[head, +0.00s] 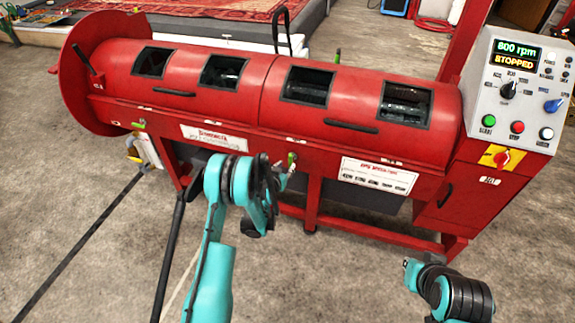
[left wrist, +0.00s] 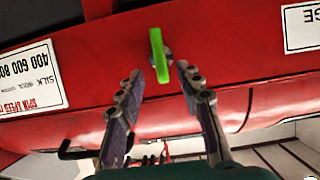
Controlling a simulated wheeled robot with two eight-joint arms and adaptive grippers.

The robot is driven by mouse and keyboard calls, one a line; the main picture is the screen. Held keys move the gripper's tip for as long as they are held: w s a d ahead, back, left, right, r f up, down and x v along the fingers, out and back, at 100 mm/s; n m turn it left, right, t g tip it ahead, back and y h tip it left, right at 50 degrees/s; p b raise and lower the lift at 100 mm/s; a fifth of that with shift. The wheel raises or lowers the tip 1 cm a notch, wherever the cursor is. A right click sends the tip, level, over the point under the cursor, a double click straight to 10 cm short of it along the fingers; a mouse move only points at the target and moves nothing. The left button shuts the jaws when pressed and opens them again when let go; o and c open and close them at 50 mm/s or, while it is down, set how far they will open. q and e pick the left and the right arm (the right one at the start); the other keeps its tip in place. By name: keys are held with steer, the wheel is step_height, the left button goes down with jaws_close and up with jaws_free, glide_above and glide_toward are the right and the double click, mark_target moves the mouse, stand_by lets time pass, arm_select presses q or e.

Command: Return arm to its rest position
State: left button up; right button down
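My left gripper (head: 287,172) is at the front of the red spin machine (head: 185,85), by the middle of its drum cover. In the left wrist view it (left wrist: 160,82) is open. A bright green latch lever (left wrist: 159,55) stands nearly upright just beyond and between the fingertips. No grip on it shows. The lever also shows in the head view (head: 292,158), partly behind the gripper. My right arm (head: 455,292) is bent low at the bottom right, apart from the machine. Its finger opening cannot be made out.
The control panel (head: 520,95) at right reads 800 rpm, STOPPED. Another green latch (head: 138,125) is at the machine's left. A dark pipe (head: 172,250) runs along the floor beside my left arm. Open concrete floor (head: 345,285) lies in front. A patterned rug (head: 215,8) lies behind.

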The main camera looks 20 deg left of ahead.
arm_select(q)
steer(key=shift+r, duration=0.1)
stand_by(0.4)
steer(key=s+d+r+g, duration=0.25)
steer(key=s+r, duration=0.45)
steer(key=r, duration=0.4)
steer(key=s+d+r+g, duration=0.1)
steer(key=s+d+r, duration=0.2)
steer(key=s+r, duration=0.6)
steer(key=s+r+g, duration=0.1)
steer(key=s, duration=1.1)
steer(key=s+d+r+g, duration=0.1)
steer(key=s+r+g, duration=0.1)
steer(key=s, duration=1.1)
steer(key=shift+s+r, duration=0.2)
steer(key=shift+r, duration=0.1)
steer(key=shift+o, duration=0.3)
steer(key=shift+w+r, duration=0.1)
